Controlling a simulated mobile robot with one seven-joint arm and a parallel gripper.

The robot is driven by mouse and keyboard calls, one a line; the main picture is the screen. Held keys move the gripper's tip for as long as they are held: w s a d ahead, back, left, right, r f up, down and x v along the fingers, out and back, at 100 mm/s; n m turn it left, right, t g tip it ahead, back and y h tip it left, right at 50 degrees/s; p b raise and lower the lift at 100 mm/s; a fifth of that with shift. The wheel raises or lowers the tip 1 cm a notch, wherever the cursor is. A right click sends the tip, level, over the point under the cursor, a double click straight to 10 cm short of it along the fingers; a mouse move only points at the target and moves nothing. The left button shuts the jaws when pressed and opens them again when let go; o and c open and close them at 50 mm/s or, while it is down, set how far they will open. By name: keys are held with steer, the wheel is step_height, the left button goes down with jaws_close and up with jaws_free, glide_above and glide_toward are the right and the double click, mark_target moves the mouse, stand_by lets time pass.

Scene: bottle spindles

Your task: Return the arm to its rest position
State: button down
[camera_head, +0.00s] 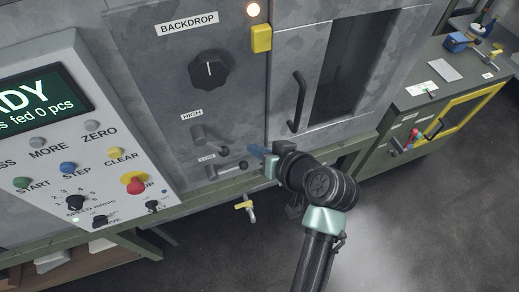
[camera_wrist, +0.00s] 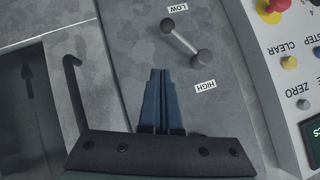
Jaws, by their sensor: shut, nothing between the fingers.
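My gripper (camera_head: 257,149) is in front of the grey machine panel in the head view, its blue fingers pointing left toward the lower panel. In the wrist view my gripper (camera_wrist: 158,74) has its two blue fingers together, with nothing between them. A grey lever (camera_wrist: 186,42) with rounded ends sits beyond and to the right of the fingertips, between the LOW and HIGH labels. The fingers look apart from it. The arm comes up from the bottom of the head view, bent at the wrist; its base is out of view.
A dark door handle (camera_head: 298,102) stands out close above my gripper. The control box (camera_head: 80,140) with buttons and a red stop knob (camera_head: 135,183) juts out at left. A yellow-handled valve (camera_head: 245,206) hangs below. A green workbench (camera_head: 440,85) is at right; open floor (camera_head: 430,210) lies lower right.

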steer(key=shift+s+r, duration=0.2)
steer(key=shift+s, duration=0.05)
steer(key=shift+d, duration=0.15)
